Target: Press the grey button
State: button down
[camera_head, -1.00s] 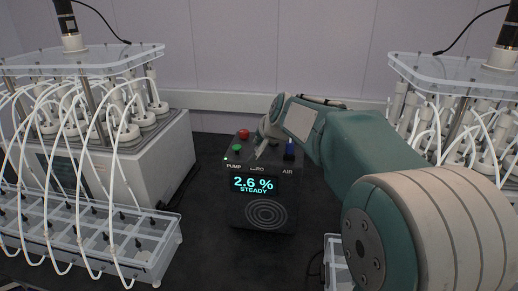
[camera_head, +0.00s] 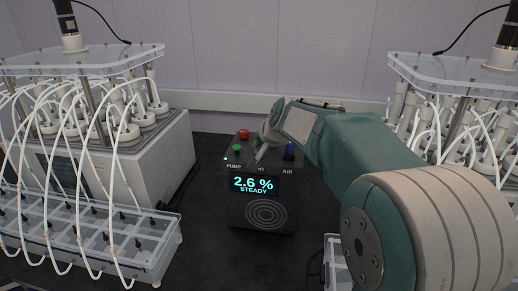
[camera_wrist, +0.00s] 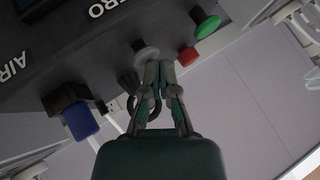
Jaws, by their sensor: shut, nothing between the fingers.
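The grey button (camera_wrist: 146,53) shows in the wrist view on the dark control box (camera_head: 263,213), by a label of which "RO" is readable. My gripper (camera_wrist: 159,66) is shut and empty, with its fingertips right at the grey button, overlapping its edge in that view. I cannot tell whether they touch it. In the head view my gripper (camera_head: 261,154) is over the top of the box and hides the grey button and most of its label.
The display reads 2.6 % STEADY. Reactor racks with white tubes (camera_head: 95,110) stand on both sides.

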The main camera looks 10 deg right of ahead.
jog(key=shift+f, duration=0.4)
dwell(0.3)
jog(key=shift+r, duration=1.35)
jog(key=shift+r, duration=2.5)
